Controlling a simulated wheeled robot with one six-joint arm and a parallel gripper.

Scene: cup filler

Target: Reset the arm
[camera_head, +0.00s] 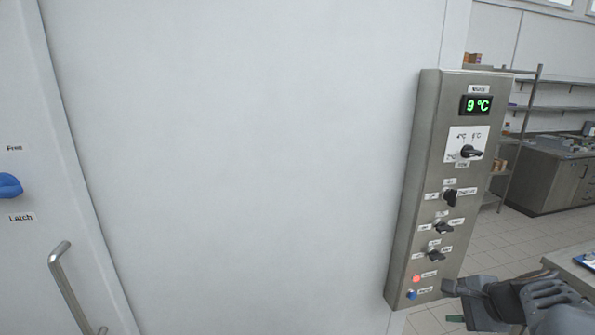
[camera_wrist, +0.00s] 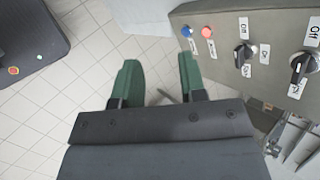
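My arm reaches in from the lower right of the head view, its end beside the bottom of the control panel (camera_head: 402,190). In the wrist view my gripper (camera_wrist: 159,78) has two green fingers spread apart, with only floor visible between them. The right finger is close to the blue button (camera_wrist: 187,31) on the panel; I cannot tell whether they touch. The red button (camera_wrist: 208,32) is beside the blue one. In the head view the red button (camera_head: 416,278) sits just above the blue button (camera_head: 411,295).
The panel has several black knobs and a green display (camera_head: 477,105) reading 9 °C. A white door with a metal handle (camera_head: 68,285) and a blue latch knob (camera_head: 9,186) is at left. Shelves (camera_head: 530,108) and a counter (camera_head: 550,180) stand at right. Tiled floor (camera_wrist: 75,110) lies below.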

